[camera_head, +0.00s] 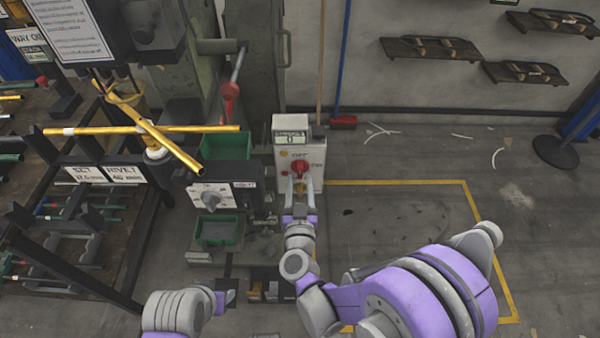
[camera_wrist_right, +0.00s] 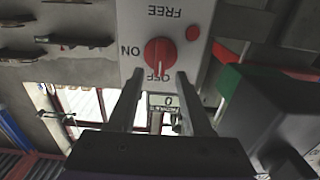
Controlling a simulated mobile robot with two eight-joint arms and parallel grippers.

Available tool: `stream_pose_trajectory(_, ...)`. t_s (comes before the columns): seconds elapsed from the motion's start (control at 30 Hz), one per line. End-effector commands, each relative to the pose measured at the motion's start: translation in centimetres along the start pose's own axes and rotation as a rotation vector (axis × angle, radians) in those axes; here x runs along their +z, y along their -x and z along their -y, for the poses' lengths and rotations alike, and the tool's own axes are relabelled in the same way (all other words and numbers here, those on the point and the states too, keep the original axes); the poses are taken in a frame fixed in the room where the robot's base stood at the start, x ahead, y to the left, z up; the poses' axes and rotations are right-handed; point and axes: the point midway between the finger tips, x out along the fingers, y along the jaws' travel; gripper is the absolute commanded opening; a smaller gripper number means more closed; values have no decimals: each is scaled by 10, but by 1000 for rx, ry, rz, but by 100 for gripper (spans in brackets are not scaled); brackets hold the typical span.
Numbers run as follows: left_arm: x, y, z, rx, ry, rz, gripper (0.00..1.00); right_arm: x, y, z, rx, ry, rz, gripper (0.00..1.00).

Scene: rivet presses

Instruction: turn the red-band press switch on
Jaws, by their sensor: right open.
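The press switch is a red rotary knob (camera_head: 300,167) on a white control box (camera_head: 285,155) with a small display reading 0. In the right wrist view the knob (camera_wrist_right: 159,52) sits among the labels FREE, ON and OFF, and its pale pointer line is towards OFF. My right gripper (camera_head: 299,187) is in front of the knob. In the wrist view the right gripper (camera_wrist_right: 160,76) is open, its fingertips to either side of the knob's lower edge, with no clear grip on it. My left gripper (camera_head: 228,291) shows only partly at the bottom; its fingers cannot be made out.
A lever with a red part (camera_head: 230,92) stands behind the control box. A grey dial box (camera_head: 210,195) and a green tray (camera_head: 219,231) are to its left. Yellow bars (camera_head: 165,130) stick out at the left. Open floor (camera_head: 400,215) lies right.

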Motion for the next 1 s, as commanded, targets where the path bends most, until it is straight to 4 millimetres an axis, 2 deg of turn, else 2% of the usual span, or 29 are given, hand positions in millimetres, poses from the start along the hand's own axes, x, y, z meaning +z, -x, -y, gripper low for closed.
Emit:
stream_pose_trajectory(0.1, 0, -1, 0, 0, 0, 0, 50, 0, -19, -1, 2, 0, 0, 50)
stream_pose_trajectory(0.23, 0, -2, 0, 0, 0, 0, 50, 0, -32, -1, 1, 1, 0, 50)
stream_pose_trajectory(0.6, 1, -2, 0, 0, 0, 1, 50, 0, -37, 0, 0, 0, 0, 50)
stream_pose_trajectory(0.87, 1, -2, 0, 0, 0, 1, 50, 0, -37, 0, 0, 0, 0, 3)
stream_pose_trajectory(0.9, 1, -2, 0, 0, 0, 1, 50, 0, -37, 0, 0, 0, 0, 0)
stream_pose_trajectory(1.0, 1, -2, 0, 0, 0, 1, 50, 0, -37, 0, 0, 0, 0, 0)
